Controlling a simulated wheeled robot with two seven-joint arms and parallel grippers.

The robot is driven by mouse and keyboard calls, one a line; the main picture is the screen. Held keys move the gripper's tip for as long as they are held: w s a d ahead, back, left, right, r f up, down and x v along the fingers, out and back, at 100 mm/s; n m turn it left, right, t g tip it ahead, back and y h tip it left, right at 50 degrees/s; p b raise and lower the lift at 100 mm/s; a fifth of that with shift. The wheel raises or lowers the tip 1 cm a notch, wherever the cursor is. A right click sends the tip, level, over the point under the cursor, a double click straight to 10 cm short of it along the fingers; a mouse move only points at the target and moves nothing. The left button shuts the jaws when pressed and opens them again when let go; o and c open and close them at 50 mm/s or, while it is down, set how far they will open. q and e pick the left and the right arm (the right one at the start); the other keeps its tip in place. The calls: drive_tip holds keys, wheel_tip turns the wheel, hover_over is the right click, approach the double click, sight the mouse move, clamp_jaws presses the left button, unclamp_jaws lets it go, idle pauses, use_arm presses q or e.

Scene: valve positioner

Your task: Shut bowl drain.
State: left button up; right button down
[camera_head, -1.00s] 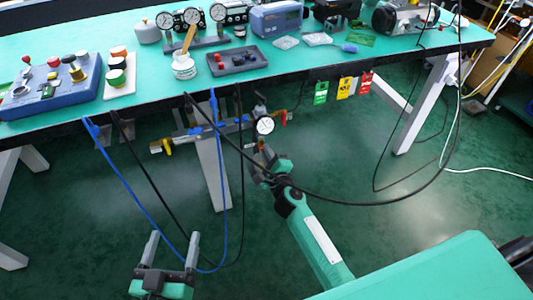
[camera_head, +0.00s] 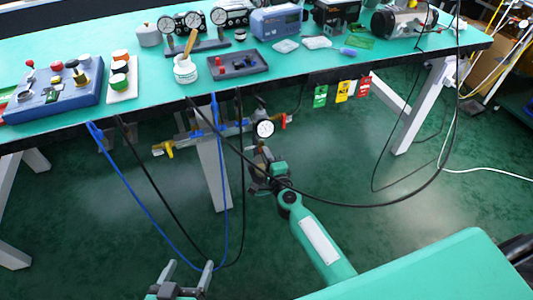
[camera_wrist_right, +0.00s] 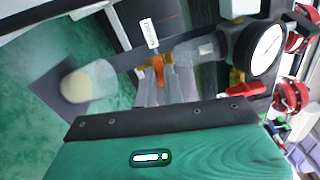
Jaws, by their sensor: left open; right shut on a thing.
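An air line with a round white gauge (camera_head: 264,128) hangs under the front edge of the bench. My right gripper (camera_head: 260,158) is just below the gauge and is shut on a small part there, which it hides in the head view. In the right wrist view, an orange piece (camera_wrist_right: 157,70), which looks like the bowl drain, lies at the fingers; a translucent bowl (camera_wrist_right: 90,82) seems to lie in front of them. The gauge (camera_wrist_right: 266,48) is at upper right. I cannot tell the drain's setting. My left gripper (camera_head: 187,270) is open and empty at the bottom edge.
A yellow-handled valve (camera_head: 163,148) sits at the line's left end, and a red handle (camera_head: 287,120) right of the gauge. Blue (camera_head: 140,205) and black hoses (camera_head: 370,204) loop down near my arms. A white bench leg (camera_head: 213,175) stands behind. Tags (camera_head: 343,90) hang to the right.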

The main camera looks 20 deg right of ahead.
use_arm(q)
drive_tip(key=shift+a+f+g+y+p, duration=0.15)
drive_tip(key=shift+a+g+y+p, duration=0.2)
drive_tip(key=shift+a+g, duration=0.3)
use_arm(e)
drive_tip(key=shift+n, duration=0.8)
use_arm(q)
drive_tip(key=shift+a, duration=0.1)
use_arm(e)
drive_tip(key=shift+f, duration=0.1)
drive_tip(key=c, duration=1.5)
unclamp_jaws()
drive_tip(key=shift+s, duration=0.1)
use_arm(q)
drive_tip(key=shift+s+a+f+g+y, duration=0.15)
drive_tip(key=shift+a+g+y, duration=0.1)
drive_tip(key=shift+a, duration=0.2)
use_arm(e)
drive_tip(key=s, duration=1.3)
drive_tip(key=shift+s+d, duration=0.25)
drive_tip(key=shift+s, duration=0.1)
